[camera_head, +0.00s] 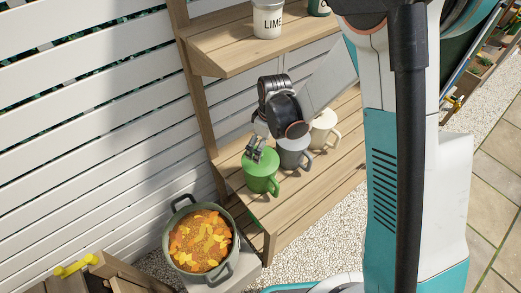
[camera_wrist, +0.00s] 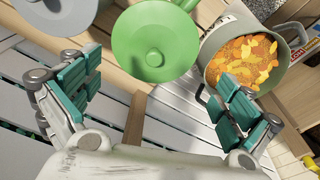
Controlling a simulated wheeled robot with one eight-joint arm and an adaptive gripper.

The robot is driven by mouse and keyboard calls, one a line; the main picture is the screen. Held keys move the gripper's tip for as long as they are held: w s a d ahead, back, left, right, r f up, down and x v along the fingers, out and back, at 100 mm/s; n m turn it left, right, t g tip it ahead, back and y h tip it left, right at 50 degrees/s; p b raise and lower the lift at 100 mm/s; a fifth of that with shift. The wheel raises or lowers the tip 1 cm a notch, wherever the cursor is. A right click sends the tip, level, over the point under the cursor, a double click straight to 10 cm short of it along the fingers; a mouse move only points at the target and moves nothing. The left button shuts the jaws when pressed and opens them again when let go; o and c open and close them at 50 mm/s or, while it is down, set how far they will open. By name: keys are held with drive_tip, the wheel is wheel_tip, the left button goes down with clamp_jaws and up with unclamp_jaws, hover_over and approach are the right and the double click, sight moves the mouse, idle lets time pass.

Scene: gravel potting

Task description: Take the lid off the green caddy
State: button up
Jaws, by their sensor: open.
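The green caddy (camera_head: 262,183) stands upright on the wooden bench, its handle to the right. Its round green lid (camera_wrist: 180,38) with a small central knob (camera_wrist: 154,58) sits on top in the wrist view. My gripper (camera_head: 255,150) is just above the lid in the head view, covering part of it. In the wrist view my gripper (camera_wrist: 158,100) is open and empty, with its teal finger pads wide apart. The lid lies beyond the gap between them; I cannot tell the exact distance.
A grey caddy (camera_head: 296,158) and a cream caddy (camera_head: 325,138) stand to the right of the green one. A pot (camera_head: 233,262) of orange and yellow leaves stands lower left. A shelf (camera_head: 225,57) with a LIME container (camera_head: 268,20) is above. Slatted fence (camera_head: 90,110) stands behind.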

drive_tip(key=shift+a+f+b, duration=0.1)
drive_tip(key=shift+f+b, duration=0.2)
drive_tip(key=shift+f, duration=0.55)
drive_tip(key=f, duration=0.2)
drive_tip(key=w+f+b, duration=0.1)
drive_tip(key=f+b, duration=0.1)
drive_tip(key=f, duration=0.1)
drive_tip(key=shift+w+a+f, duration=0.25)
drive_tip(key=shift+a+f, duration=0.05)
drive_tip(key=shift+a, duration=0.05)
drive_tip(key=shift+s+r, duration=0.15)
drive_tip(key=c, duration=2)
clamp_jaws()
